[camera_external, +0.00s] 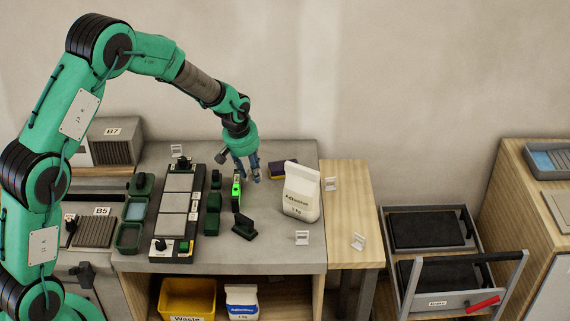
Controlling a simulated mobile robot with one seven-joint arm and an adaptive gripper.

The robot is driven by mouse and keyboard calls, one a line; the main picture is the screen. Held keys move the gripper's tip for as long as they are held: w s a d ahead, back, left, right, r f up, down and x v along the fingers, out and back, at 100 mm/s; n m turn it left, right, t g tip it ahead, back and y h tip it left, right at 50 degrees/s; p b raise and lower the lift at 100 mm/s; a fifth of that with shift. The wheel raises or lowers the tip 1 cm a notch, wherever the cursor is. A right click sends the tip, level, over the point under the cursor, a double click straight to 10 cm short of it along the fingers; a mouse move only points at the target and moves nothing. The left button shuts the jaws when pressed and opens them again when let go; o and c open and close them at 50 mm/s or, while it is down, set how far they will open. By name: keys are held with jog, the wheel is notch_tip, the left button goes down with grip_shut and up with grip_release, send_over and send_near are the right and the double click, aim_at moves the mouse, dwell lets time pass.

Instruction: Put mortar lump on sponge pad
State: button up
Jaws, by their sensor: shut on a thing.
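My gripper (247,174) points down over the grey bench, between the green level tool and the sponge pad. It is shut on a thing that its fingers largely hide. A small grey lump (222,158) shows at the left side of the fingers; it looks like the mortar lump, but is too small to be sure. The sponge pad (283,168), purple with a yellowish edge, lies flat on the bench to the right of my gripper, behind the white bag. My gripper is apart from the pad.
A white adhesive bag (300,193) stands in front of the pad. Left are a tile board (175,208) and several dark green blocks. A lit green tool (237,191) stands below my gripper. A dark stand (244,227) is nearer the front. Wooden side table (347,205) is mostly clear.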

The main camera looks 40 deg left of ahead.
send_over(282, 166)
jog(key=shift+f+b, duration=0.35)
jog(key=shift+f, duration=0.4)
dwell(0.3)
jog(key=shift+f, duration=1.75)
jog(key=shift+f, duration=0.1)
jog(key=o, duration=1.2)
jog(key=v, duration=1.2)
jog(key=shift+p, duration=0.35)
